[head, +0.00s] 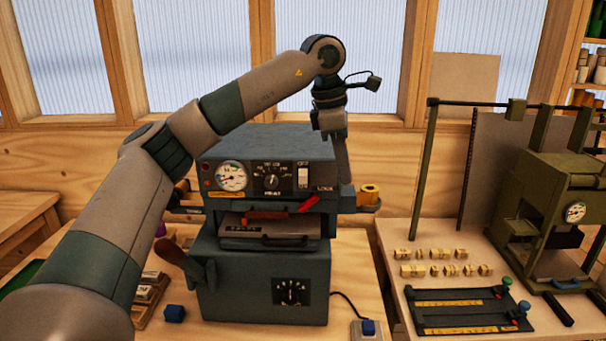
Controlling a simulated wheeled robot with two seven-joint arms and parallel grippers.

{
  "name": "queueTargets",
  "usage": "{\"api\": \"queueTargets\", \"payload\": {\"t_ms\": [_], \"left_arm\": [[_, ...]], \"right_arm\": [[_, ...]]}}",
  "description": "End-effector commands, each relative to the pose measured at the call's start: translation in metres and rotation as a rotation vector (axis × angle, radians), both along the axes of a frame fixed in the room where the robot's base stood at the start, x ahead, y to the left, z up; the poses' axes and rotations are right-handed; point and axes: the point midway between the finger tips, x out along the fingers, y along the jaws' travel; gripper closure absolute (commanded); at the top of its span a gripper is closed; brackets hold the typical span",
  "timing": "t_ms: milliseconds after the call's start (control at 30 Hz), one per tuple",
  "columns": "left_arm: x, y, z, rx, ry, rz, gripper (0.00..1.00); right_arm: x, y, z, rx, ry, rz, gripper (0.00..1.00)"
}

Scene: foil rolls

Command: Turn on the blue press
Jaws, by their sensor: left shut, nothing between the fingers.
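The blue press (262,282), a blue-grey machine, stands on the wooden bench in the middle of the view. Its upper front panel has a round dial gauge (231,176), a black knob (271,182) and a white rocker switch (303,178). A red lever (308,204) sits below the switch. My left arm reaches over from the left. My left gripper (345,178) is shut and empty, pointing down at the press's upper right edge, right of the switch. I cannot tell whether it touches the press. My right gripper is out of view.
A small box with a blue button (368,328) lies at the press's front right, on a black cable. A foil roll (370,194) sits right of the press. A green press (560,200) and a black fixture (470,310) stand on the right bench.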

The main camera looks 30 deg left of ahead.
Motion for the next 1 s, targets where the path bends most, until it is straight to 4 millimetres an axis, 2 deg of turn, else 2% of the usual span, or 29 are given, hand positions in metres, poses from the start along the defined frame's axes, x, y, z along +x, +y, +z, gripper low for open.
{"api": "queueTargets", "payload": {"t_ms": [33,133,200,333,467,767,1000], "left_arm": [[-0.004,0.019,0.014,0.051,-0.008,0.021,1.0],[-0.012,0.049,0.034,0.137,-0.01,0.061,1.0],[-0.018,0.065,0.045,0.179,-0.01,0.083,1.0],[-0.025,0.083,0.057,0.23,-0.005,0.11,1.0],[-0.028,0.09,0.062,0.247,-0.005,0.121,1.0],[-0.028,0.09,0.062,0.247,-0.005,0.12,1.0],[-0.027,0.091,0.053,0.247,-0.003,0.12,1.0]], "right_arm": [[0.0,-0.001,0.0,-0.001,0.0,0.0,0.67],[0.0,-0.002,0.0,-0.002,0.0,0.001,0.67],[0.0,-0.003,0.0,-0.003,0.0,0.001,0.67],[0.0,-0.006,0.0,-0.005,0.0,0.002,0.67],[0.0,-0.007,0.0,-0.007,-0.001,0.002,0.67],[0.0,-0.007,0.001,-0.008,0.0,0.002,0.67],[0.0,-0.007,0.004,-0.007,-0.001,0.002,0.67]]}}
